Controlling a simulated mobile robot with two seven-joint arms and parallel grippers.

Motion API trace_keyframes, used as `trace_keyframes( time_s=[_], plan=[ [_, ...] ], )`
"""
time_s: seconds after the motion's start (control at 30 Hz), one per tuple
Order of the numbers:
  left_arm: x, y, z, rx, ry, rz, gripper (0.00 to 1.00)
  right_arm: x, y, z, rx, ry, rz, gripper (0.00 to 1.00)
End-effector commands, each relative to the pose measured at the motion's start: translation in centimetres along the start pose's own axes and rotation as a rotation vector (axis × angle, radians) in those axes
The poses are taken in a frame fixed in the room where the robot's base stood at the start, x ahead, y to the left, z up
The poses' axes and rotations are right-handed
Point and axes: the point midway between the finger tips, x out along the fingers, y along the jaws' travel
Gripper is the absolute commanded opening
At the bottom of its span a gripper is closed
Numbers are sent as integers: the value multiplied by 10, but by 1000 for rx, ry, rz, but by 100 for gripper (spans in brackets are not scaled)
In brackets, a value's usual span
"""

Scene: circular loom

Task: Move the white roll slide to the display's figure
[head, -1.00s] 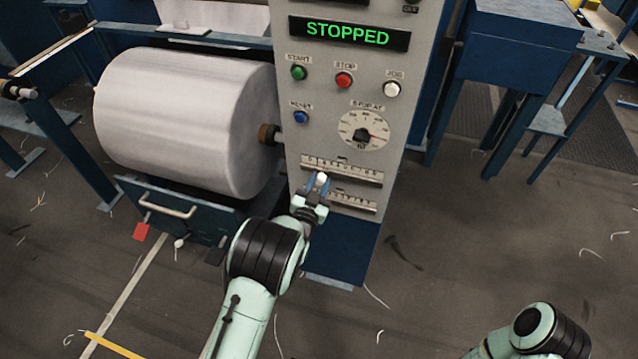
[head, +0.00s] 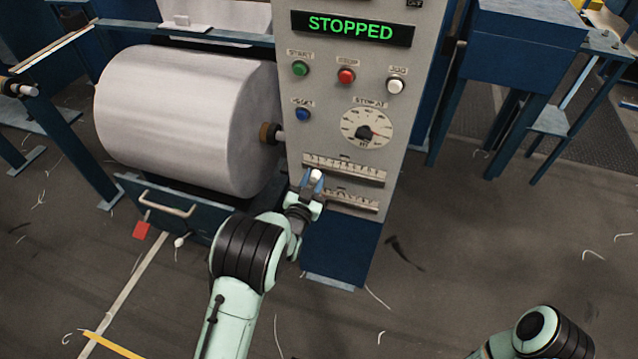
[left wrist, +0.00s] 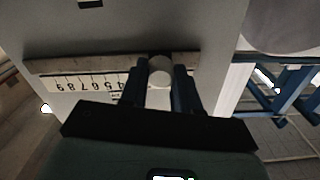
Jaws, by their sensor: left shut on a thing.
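My left gripper (head: 314,180) is shut on a small white knob (head: 317,174) at the left part of the scales on the grey control panel (head: 410,75). In the left wrist view the white knob (left wrist: 160,70) sits between the two fingers, at the low-number end of a scale (left wrist: 85,82) whose digits appear upside down. In the head view an upper scale (head: 345,169) and a lower scale (head: 352,202) show; the gripper hides the lower one's left part. The display (head: 352,28) reads STOPPED in green. My right gripper is out of view.
Start, stop, jog and reset buttons and a round dial (head: 366,128) sit above the scales. A large white roll (head: 180,115) is left of the panel, above a drawer handle (head: 167,205).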

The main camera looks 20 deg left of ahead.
Motion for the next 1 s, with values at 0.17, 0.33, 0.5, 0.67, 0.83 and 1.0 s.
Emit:
trace_keyframes(
  time_s=[0.17, 0.33, 0.5, 0.67, 0.83, 1.0],
  plan=[
    [0, 0, 0, 1, 0, -2, 0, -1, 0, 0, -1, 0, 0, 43],
    [0, 0, 0, 1, -1, -2, 57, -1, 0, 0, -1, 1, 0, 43],
    [0, 0, 0, 1, -1, -1, 57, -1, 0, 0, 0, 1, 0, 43],
    [-8, 0, 0, 0, -2, -1, 57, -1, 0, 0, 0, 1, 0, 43],
    [-35, 0, 0, -2, -4, -1, 57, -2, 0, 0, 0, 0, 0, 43],
    [-74, 0, 0, -2, -5, -1, 57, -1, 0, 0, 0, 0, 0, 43]
  ],
)
